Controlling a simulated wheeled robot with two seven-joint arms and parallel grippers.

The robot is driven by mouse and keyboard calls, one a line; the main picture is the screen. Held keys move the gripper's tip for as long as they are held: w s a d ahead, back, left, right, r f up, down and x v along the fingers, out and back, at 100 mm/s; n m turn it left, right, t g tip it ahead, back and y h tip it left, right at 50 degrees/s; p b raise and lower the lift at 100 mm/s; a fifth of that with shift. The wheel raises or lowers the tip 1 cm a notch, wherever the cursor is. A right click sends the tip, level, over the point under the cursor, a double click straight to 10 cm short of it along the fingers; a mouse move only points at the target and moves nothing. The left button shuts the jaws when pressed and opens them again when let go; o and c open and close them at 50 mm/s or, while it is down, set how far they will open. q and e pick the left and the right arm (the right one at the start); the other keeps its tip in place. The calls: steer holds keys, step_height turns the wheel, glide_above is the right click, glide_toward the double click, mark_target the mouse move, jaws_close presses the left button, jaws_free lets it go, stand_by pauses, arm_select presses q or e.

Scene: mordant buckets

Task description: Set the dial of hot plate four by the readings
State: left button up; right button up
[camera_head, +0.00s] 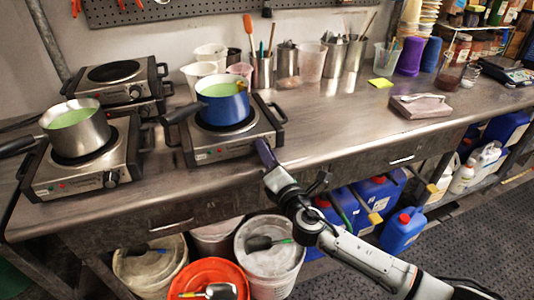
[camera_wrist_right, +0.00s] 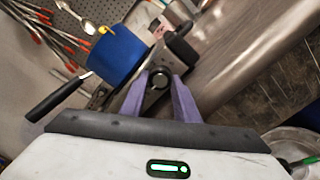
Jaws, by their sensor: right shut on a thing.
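A hot plate (camera_head: 202,151) stands near the front edge of the steel bench, with a blue pot (camera_head: 226,108) of green liquid on its burner. The pot also shows in the right wrist view (camera_wrist_right: 118,58). My right gripper (camera_head: 264,148) is at the front right of this hot plate, its purple fingers shut on the round dark dial (camera_wrist_right: 160,79). The gripper hides the dial in the head view. I cannot read the dial's setting, a plate number or a display. My left gripper is not in view.
Another hot plate (camera_head: 88,182) with a steel pot (camera_head: 76,132) stands at left, and more hot plates (camera_head: 127,88) are stacked behind it. Cups and tool holders (camera_head: 312,62) line the wall. Buckets (camera_head: 150,266) stand below.

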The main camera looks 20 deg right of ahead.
steer(key=shift+f, duration=0.1)
steer(key=m+b, duration=0.2)
steer(key=m, duration=0.2)
steer(key=shift+f, duration=0.1)
steer(key=m+b, duration=0.1)
steer(key=m, duration=0.2)
steer(key=shift+m, duration=0.3)
steer(key=m+b, duration=0.1)
steer(key=m, duration=0.1)
steer(key=shift+m, duration=2.2)
steer(key=o, duration=0.8)
steer(key=shift+r, duration=0.2)
steer(key=shift+c, duration=0.2)
